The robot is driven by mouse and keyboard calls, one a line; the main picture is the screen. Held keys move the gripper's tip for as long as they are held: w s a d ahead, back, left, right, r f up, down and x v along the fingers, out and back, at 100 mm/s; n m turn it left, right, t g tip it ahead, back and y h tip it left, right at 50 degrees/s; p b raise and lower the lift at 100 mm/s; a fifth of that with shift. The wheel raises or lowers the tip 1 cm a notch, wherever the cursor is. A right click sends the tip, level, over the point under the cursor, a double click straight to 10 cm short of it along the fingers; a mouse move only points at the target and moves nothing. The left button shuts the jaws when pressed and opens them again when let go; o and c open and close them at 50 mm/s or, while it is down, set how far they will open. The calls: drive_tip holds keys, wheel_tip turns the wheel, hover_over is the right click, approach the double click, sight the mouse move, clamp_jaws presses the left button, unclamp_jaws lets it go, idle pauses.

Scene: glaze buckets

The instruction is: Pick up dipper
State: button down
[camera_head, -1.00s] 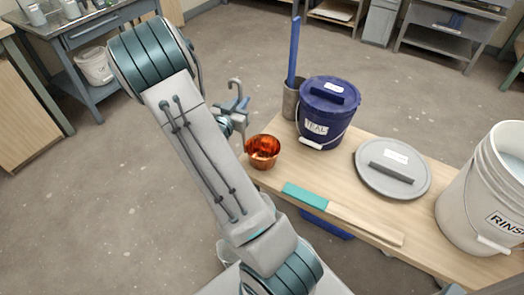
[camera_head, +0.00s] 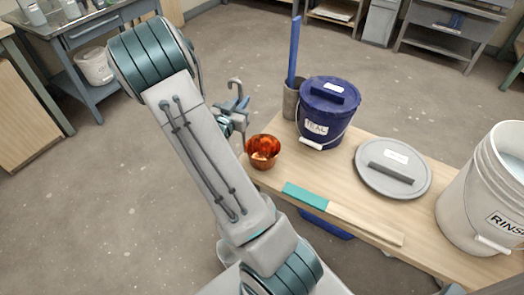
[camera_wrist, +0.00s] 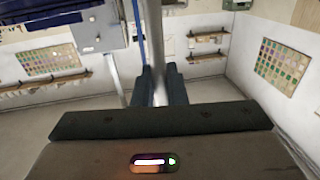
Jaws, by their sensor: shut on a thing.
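The dipper (camera_head: 263,155) has a copper cup and a thin grey metal handle with a hooked top. In the head view the cup is at the table's left end, beside the teal-labelled bucket. Its handle rises to the left of the cup. My gripper (camera_head: 236,105) is shut on the handle below the hook. In the wrist view the dipper's handle (camera_wrist: 155,45) passes between the two dark fingers of my gripper (camera_wrist: 160,75). My arm does not cover the cup. I cannot tell if the cup touches the table.
The wooden table (camera_head: 335,180) holds a lidded blue bucket (camera_head: 325,120), a grey holder (camera_head: 291,102) with a blue stick, a grey lid (camera_head: 392,168), a teal-and-wood paddle (camera_head: 335,212) and a white rinse bucket (camera_head: 480,205). Open floor lies left of the table.

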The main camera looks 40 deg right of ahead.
drive_tip(key=shift+r, duration=0.1)
drive_tip(key=shift+r, duration=0.55)
drive_tip(key=s+d+r+p, duration=0.3)
drive_tip(key=s+d+r, duration=0.3)
drive_tip(key=s+r, duration=0.3)
drive_tip(key=shift+s+d+r, duration=0.15)
drive_tip(key=shift+s+r, duration=0.2)
drive_tip(key=shift+s, duration=0.1)
idle(1.3)
